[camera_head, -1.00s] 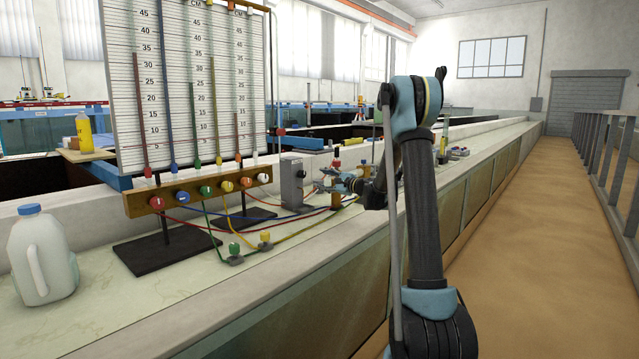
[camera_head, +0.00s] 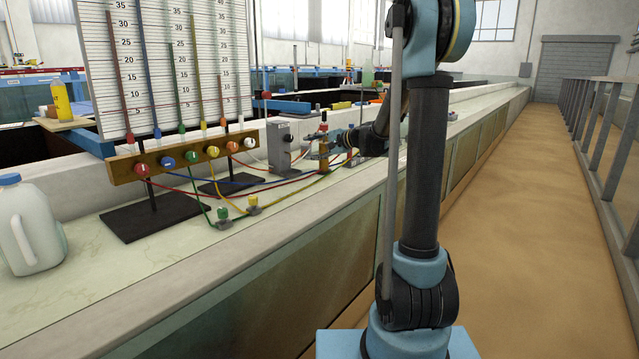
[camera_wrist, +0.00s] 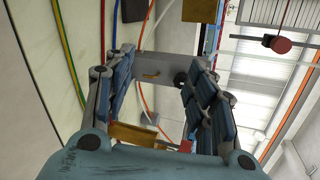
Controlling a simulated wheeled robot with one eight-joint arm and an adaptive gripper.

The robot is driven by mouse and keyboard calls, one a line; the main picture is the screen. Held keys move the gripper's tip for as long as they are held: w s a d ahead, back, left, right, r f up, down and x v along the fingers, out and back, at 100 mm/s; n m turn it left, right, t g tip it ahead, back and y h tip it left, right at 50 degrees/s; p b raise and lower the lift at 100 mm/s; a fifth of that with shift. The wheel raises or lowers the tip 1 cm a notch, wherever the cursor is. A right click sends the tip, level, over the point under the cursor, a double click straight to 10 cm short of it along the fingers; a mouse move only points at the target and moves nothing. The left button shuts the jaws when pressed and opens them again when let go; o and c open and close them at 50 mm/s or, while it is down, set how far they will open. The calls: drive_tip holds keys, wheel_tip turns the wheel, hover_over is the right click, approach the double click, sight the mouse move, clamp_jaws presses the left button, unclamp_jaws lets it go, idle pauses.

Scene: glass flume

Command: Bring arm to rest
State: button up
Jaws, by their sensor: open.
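My gripper (camera_head: 322,146) is over the bench at the end of my arm, beside the grey box with a black knob (camera_head: 279,146). In the wrist view its two blue-padded fingers (camera_wrist: 160,85) stand apart. A grey block with a small yellow mark (camera_wrist: 155,72) shows between or beyond them, and a brass-coloured piece (camera_wrist: 135,134) lies lower down. I see nothing clamped between the pads. Whether the fingers touch the fittings near them cannot be told. My arm rises from its blue base and bends over to the bench.
The manometer board (camera_head: 170,62) stands left, its coloured valves on a wooden bar (camera_head: 125,168). A white jug (camera_head: 28,230) stands front left. The sandy floor (camera_head: 530,210) on the right is clear up to a railing (camera_head: 605,130).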

drive_tip(key=s+d+f+n+g+h, duration=0.2)
drive_tip(key=s+d+f, duration=0.4)
drive_tip(key=s, duration=0.9)
drive_tip(key=s+d+f+n+g+h, duration=0.2)
drive_tip(key=s+d+f+n+h, duration=0.2)
drive_tip(key=s, duration=1.2)
drive_tip(key=s+d+f+n+g+h, duration=0.1)
drive_tip(key=s+d+f+n+h, duration=0.2)
drive_tip(key=s, duration=1.2)
drive_tip(key=d+f+h, duration=0.3)
drive_tip(key=d+f, duration=0.3)
drive_tip(key=d, duration=0.2)
drive_tip(key=shift+s+d+n+g, duration=0.2)
drive_tip(key=shift+s+n+g, duration=0.1)
drive_tip(key=shift+g, duration=0.1)
drive_tip(key=shift+w, duration=0.1)
drive_tip(key=shift+w+f, duration=0.2)
drive_tip(key=shift+w, duration=0.25)
